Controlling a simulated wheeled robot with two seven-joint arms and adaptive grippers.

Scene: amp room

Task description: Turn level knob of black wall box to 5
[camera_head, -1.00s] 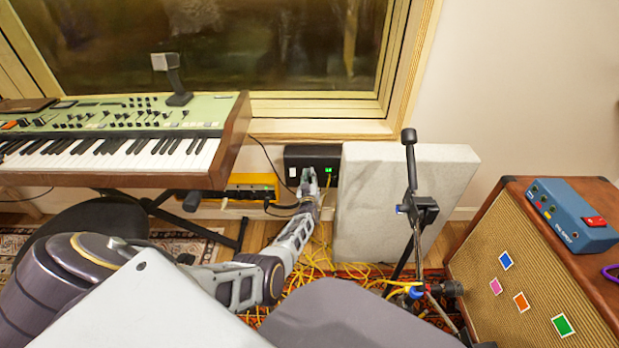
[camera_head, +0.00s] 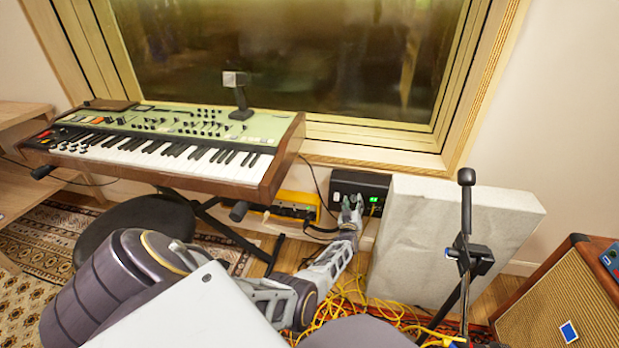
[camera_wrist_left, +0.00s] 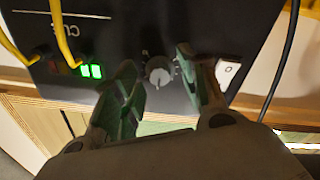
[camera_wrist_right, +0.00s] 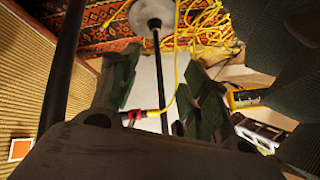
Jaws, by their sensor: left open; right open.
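The black wall box (camera_head: 362,183) is on the wall below the window, right of the keyboard. In the left wrist view the box (camera_wrist_left: 130,25) fills the upper part, with a lit green display (camera_wrist_left: 91,71), a white switch (camera_wrist_left: 228,72) and a grey level knob (camera_wrist_left: 159,72). My left gripper (camera_head: 351,204) is at the box. In its wrist view the open fingers (camera_wrist_left: 158,85) stand on either side of the knob, apparently not touching it. The digit on the display is too blurred to read. My right gripper (camera_wrist_right: 165,85) is open and empty, with a cable behind it.
A grey panel (camera_head: 455,235) stands right of the box. A mic stand (camera_head: 464,255) is in front of it. Yellow cables (camera_head: 350,305) lie on the floor. The keyboard (camera_head: 170,145), a yellow box (camera_head: 297,205) and a brown amp (camera_head: 560,295) are nearby.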

